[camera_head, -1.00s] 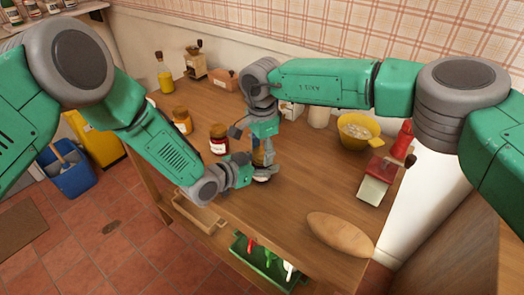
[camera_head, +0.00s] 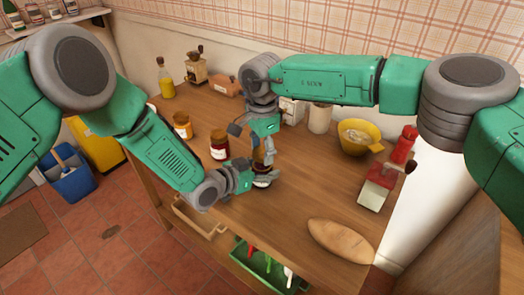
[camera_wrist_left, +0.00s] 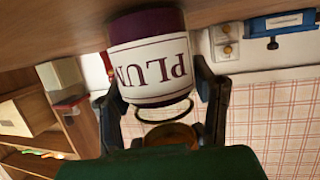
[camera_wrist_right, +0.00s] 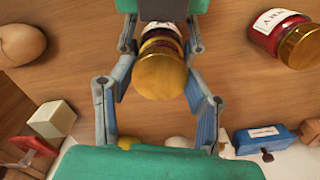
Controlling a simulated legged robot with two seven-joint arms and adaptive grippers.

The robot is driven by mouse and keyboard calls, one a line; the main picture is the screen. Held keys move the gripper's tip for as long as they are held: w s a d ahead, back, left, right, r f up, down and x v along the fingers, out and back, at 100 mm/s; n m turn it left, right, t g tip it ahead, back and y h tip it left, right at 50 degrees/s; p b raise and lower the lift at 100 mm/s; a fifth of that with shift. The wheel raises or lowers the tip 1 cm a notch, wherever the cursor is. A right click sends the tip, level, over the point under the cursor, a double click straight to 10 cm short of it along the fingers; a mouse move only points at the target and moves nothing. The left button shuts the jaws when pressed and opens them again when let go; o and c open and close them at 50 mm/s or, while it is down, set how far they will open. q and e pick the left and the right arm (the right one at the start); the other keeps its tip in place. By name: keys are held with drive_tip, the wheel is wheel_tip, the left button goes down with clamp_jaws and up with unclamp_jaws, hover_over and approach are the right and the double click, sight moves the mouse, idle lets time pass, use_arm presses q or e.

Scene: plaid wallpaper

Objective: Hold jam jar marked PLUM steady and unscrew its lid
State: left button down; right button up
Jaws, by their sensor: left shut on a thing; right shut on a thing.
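The jam jar marked PLUM (camera_wrist_left: 150,60) stands on the table (camera_head: 290,205), with its label upside down in the left wrist view. In the head view it is mostly hidden by my grippers. Its gold lid (camera_wrist_right: 160,76) shows from above in the right wrist view and partly, behind my palm, in the left wrist view (camera_wrist_left: 170,135). My left gripper (camera_head: 252,178) is shut on the jar from the side, a finger on each side. My right gripper (camera_head: 265,160) comes down from above and is shut on the lid, its fingers on opposite sides.
A red jar (camera_head: 220,144) and an amber jar (camera_head: 183,125) stand to the left. A yellow bowl (camera_head: 358,137), a red bottle (camera_head: 404,145) and a red-and-white box (camera_head: 377,186) are to the right. A bread loaf (camera_head: 341,240) lies near the front edge.

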sight(262, 152)
use_arm(q)
drive_tip(key=shift+s+f, duration=0.1)
drive_tip(key=shift+f, duration=0.05)
use_arm(e)
drive_tip(key=shift+r, duration=1.9)
use_arm(q)
drive_tip(key=c, duration=0.6)
unclamp_jaws()
